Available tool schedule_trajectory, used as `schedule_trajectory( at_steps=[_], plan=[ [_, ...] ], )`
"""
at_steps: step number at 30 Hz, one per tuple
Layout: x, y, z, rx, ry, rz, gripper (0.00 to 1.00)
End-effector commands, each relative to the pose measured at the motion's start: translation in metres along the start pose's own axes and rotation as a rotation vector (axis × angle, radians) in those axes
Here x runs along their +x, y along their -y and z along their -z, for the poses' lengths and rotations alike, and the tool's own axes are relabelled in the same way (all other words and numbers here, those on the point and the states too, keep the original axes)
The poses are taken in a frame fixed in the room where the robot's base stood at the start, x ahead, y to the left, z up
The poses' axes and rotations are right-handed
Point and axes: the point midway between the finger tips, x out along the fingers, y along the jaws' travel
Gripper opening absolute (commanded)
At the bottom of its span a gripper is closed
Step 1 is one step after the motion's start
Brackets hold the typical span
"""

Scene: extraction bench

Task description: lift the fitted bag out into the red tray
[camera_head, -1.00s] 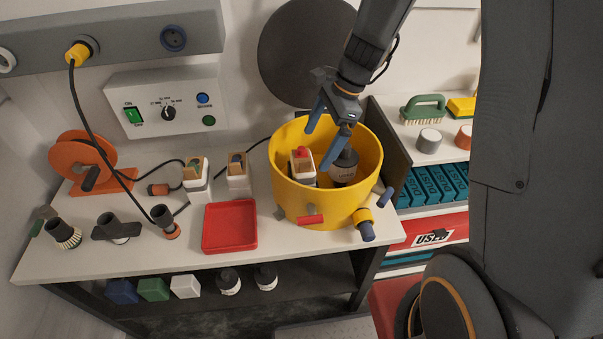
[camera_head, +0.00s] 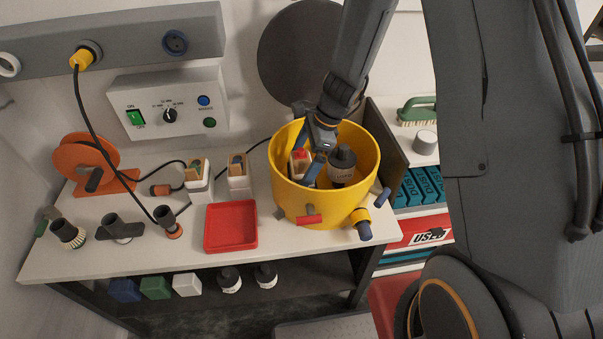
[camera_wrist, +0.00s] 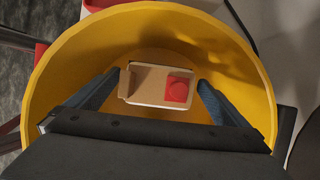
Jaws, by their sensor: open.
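The fitted bag (camera_wrist: 148,84) is a tan and white box-like piece with a red round cap on a red square. It stands inside the yellow drum (camera_head: 340,207), and its red top (camera_head: 299,155) shows in the head view. My gripper (camera_wrist: 160,92) is open inside the drum, with one blue finger on each side of the bag. In the wrist view both fingers appear apart from it. In the head view my gripper (camera_head: 314,170) partly hides the bag. The red tray (camera_head: 230,226) is empty on the bench, left of the drum.
A dark bottle (camera_head: 342,163) stands in the drum, right of the bag. Hose stubs, including a blue-tipped one (camera_head: 363,225), stick out of the drum's front.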

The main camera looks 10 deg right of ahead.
Motion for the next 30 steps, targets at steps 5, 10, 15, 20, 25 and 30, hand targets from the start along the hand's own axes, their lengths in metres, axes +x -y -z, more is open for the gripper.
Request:
schedule_trajectory(
  at_steps=[5, 10, 15, 20, 25, 30],
  plan=[
    [0.0, 0.0, 0.0, 0.0, 0.0, 0.0, 0.9],
    [0.0, 0.0, 0.0, 0.0, 0.0, 0.0, 0.61],
    [0.0, 0.0, 0.0, 0.0, 0.0, 0.0, 0.55],
    [-0.002, 0.0, -0.001, -0.001, 0.0, 0.001, 0.55],
    [-0.011, 0.001, -0.004, -0.002, 0.0, 0.002, 0.55],
    [-0.029, 0.001, -0.012, -0.003, 0.001, 0.002, 0.54]
  ],
)
